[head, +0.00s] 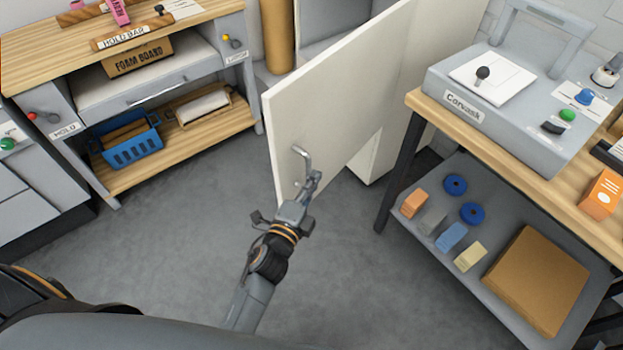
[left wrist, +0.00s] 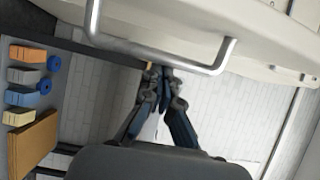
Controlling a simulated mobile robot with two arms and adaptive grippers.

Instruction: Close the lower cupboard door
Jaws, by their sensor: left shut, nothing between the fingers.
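The cream cupboard door (head: 330,105) stands swung open in the middle of the head view, its free edge toward me. A bent metal handle (head: 302,158) sits low on its face near that edge. In the left wrist view the door (left wrist: 240,15) fills the top and the handle (left wrist: 160,50) crosses in front of the fingers. My left gripper (head: 314,180) is shut and empty, its fingertips close by the handle. I cannot tell whether they touch it. In the left wrist view the fingertips (left wrist: 163,72) lie beside the bar, not around it. My right gripper is not in view.
A workbench (head: 420,98) with a grey machine (head: 500,95) stands right of the door; its lower shelf (head: 425,245) holds coloured blocks, blue rings and a brown board. Another bench (head: 205,18) with a blue basket (head: 132,148) stands at left. Grey floor (head: 180,235) between is clear.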

